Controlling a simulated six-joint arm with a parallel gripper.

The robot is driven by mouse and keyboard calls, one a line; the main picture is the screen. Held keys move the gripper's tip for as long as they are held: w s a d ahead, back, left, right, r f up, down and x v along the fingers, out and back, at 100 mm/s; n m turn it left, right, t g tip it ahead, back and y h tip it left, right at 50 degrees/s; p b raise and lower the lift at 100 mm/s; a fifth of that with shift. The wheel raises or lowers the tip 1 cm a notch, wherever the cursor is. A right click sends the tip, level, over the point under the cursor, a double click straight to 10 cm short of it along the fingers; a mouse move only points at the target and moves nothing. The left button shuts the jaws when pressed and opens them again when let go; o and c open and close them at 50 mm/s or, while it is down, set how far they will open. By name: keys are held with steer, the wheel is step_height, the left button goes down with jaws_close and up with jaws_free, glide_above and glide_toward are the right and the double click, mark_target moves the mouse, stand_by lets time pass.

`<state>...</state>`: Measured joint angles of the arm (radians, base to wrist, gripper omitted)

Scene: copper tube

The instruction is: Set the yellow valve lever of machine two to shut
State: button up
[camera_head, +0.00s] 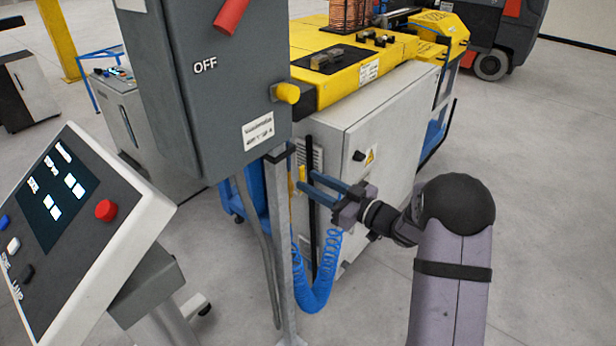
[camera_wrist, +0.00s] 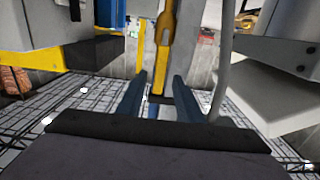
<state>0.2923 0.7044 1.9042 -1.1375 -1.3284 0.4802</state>
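The yellow lever (camera_wrist: 163,45) hangs about upright in the wrist view, against a grey post. In the head view, a small yellow piece (camera_head: 303,173) by the fingertips seems to be the same lever, mostly hidden. My gripper (camera_head: 308,187) reaches left from the arm, its two blue fingers apart. In the wrist view, my gripper (camera_wrist: 158,78) is open, with the lever in line with the gap between the fingers. I cannot tell whether the lever is between the tips or just beyond them. No contact shows.
A grey box (camera_head: 225,85) marked OFF, with a red handle (camera_head: 231,14), stands on a post (camera_head: 280,230) left of my fingers. A blue coiled hose (camera_head: 322,280) hangs below. A yellow-topped machine (camera_head: 370,140) stands behind; a slanted console (camera_head: 80,220) is at left. The right-hand floor is clear.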

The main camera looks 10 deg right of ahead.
steer(key=shift+x, duration=1.1)
jaws_close()
